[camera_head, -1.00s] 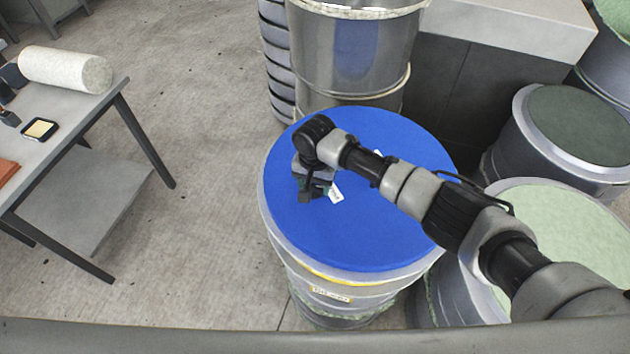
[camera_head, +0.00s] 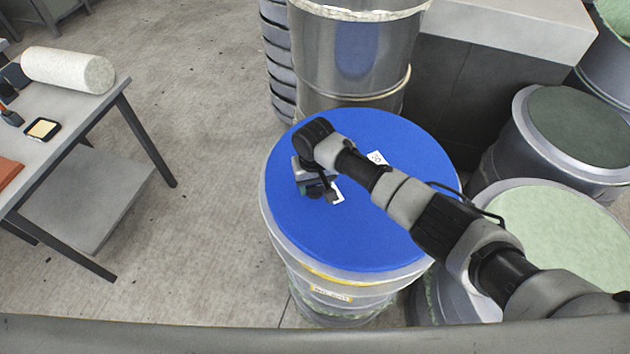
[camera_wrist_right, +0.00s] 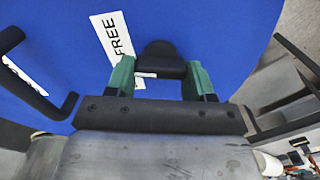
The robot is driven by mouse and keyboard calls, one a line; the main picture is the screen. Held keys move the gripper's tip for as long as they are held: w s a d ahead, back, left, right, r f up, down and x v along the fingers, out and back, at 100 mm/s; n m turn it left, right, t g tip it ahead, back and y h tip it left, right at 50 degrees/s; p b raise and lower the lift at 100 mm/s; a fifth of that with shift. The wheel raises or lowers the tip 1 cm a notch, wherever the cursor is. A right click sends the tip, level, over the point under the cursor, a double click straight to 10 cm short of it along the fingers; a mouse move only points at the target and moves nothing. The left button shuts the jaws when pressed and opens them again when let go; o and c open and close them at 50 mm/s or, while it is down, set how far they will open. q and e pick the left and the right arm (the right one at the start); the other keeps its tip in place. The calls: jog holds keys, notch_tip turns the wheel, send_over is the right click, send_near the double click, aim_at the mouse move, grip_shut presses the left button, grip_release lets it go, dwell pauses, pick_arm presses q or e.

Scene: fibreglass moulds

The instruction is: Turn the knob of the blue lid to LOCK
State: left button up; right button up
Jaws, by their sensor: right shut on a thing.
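The blue lid (camera_head: 300,235) tops a tall drum in the middle of the head view. My right gripper (camera_head: 320,193) is over the left half of the lid, pointing down. In the right wrist view its green fingertips (camera_wrist_right: 160,80) are shut on the dark knob (camera_wrist_right: 160,57), one on each side. A white label reading FREE (camera_wrist_right: 111,37) lies on the lid left of the knob. Another white label (camera_wrist_right: 21,77) shows at the left edge, its text unreadable. A white mark peeks out beside the knob. The gripper hides most of the knob in the head view. My left gripper is not in view.
A shiny metal drum (camera_head: 352,65) stands right behind the lid. Drums with green tops (camera_head: 560,225) and dark tops (camera_head: 580,125) stand at the right. A grey table (camera_head: 75,115) with a white roll (camera_head: 68,70) is at the left. Open floor lies between table and drum.

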aim_at(312, 186)
jog(key=n, duration=0.6)
jog(key=shift+s+a+p, duration=0.1)
jog(key=shift+a+p, duration=0.1)
jog(key=shift+p, duration=0.1)
jog(key=n, duration=0.5)
jog(key=shift+s+a+n, duration=0.1)
jog(key=shift+n, duration=0.3)
jog(key=shift+r, duration=0.1)
jog(key=o, duration=0.9)
jog(key=shift+o, duration=0.2)
notch_tip(312, 186, up, 11)
jog(key=b, duration=0.1)
